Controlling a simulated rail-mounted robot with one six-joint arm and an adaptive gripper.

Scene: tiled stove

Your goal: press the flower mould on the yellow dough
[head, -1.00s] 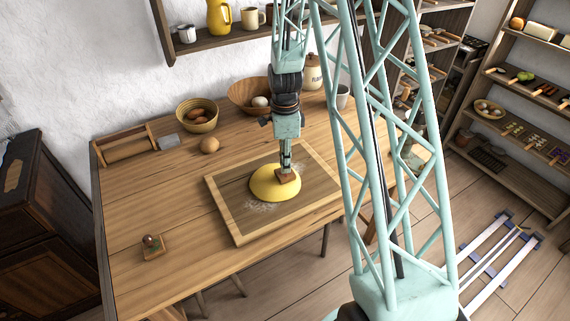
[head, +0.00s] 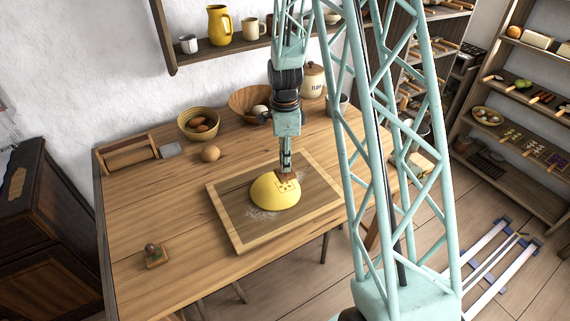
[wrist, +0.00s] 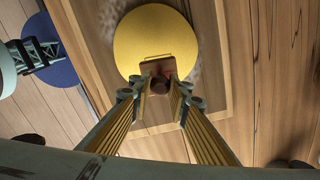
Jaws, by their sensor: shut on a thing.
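The yellow dough (head: 268,197) is a smooth dome on the floured board. Its upper right side bears a small dark square mark with a pattern, too small to make out. My gripper (head: 285,160) is shut on a brown wooden mould (head: 287,175) just above this mark. In the wrist view, the mould (wrist: 172,68) is held by its dark knob between my fingertips (wrist: 158,92) and overlaps the near edge of the dough (wrist: 155,30). Its carved face is hidden, and I cannot tell whether it still touches the dough. A second stamp (head: 154,256) stands on the front left of the table.
The framed board (head: 240,237) lies on the wooden table (head: 190,215). At the back are a rolling pin in a tray (head: 128,157), a basket of eggs (head: 198,122), a round brown item (head: 210,153), a wooden bowl (head: 243,100) and a flour jar (head: 313,80). The table's left half is mostly clear.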

